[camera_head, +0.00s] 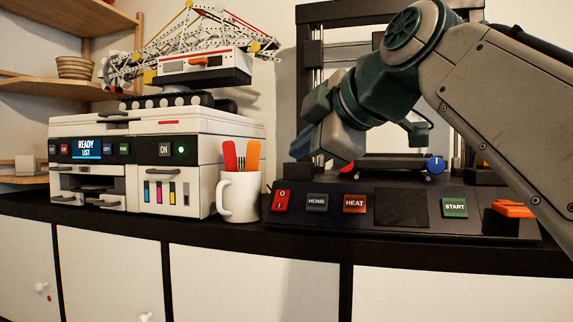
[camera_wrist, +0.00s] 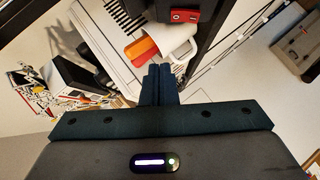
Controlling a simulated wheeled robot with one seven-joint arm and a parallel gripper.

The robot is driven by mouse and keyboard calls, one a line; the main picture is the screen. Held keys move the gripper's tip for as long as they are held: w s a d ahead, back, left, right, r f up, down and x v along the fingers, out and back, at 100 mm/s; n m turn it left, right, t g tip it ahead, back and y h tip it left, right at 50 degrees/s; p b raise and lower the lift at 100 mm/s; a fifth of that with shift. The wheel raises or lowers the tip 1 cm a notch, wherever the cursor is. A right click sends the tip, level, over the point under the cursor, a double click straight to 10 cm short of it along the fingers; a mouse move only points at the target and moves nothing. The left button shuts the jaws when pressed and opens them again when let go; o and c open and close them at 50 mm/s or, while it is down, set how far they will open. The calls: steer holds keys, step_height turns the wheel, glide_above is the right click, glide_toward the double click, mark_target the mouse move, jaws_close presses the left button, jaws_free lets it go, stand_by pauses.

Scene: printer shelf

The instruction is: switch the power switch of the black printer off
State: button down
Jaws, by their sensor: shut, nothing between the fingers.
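The black printer (camera_head: 360,225) stands on the right of the counter. Its red power switch (camera_head: 281,200), marked O and I, is at the left end of the front panel. It also shows in the wrist view as a red switch (camera_wrist: 184,15) at the top. Which side is pressed in, I cannot tell. My gripper (camera_head: 300,147) is above and behind the switch, apart from it. In the wrist view my gripper (camera_wrist: 159,72) is shut and empty, its fingers pointing toward the mug and switch.
A white mug (camera_head: 237,198) with red and orange utensils stands just left of the switch. The HOME button (camera_head: 317,202) and HEAT button (camera_head: 354,203) are right of it, START (camera_head: 454,207) further right. A white printer (camera_head: 190,140) stands left.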

steer(key=v, duration=0.4)
steer(key=shift+r, duration=0.35)
